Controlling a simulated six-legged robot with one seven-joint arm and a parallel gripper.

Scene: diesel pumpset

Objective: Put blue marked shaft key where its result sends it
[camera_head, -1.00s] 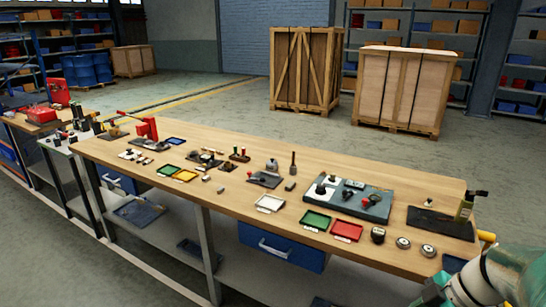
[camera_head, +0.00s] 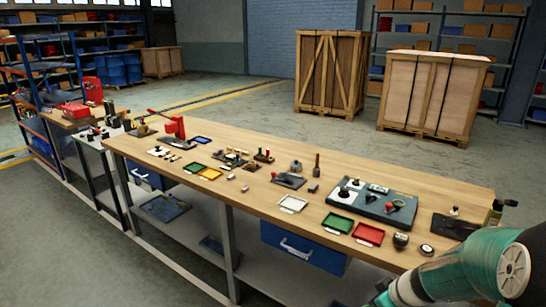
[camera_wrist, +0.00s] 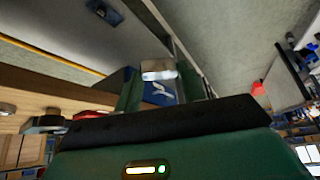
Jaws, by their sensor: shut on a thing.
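In the wrist view my gripper (camera_wrist: 158,74) is shut on a small silver-grey block, the shaft key (camera_wrist: 158,70), held between the green fingers. In the head view my teal arm enters at the lower right, and the key cannot be seen there. On the bench stand a green tray (camera_head: 338,222), a red tray (camera_head: 368,234) and a white tray (camera_head: 292,203). Behind them is a grey board (camera_head: 372,202) with fixtures. A smaller green tray (camera_head: 195,167) and a yellow tray (camera_head: 210,174) lie farther left.
Round gauges (camera_head: 400,240) sit near the bench's front right, close to my arm. A dark mat (camera_head: 455,226) lies at the right end. A blue drawer (camera_head: 300,248) hangs under the wooden bench top (camera_head: 255,205). Crates stand behind on open floor.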

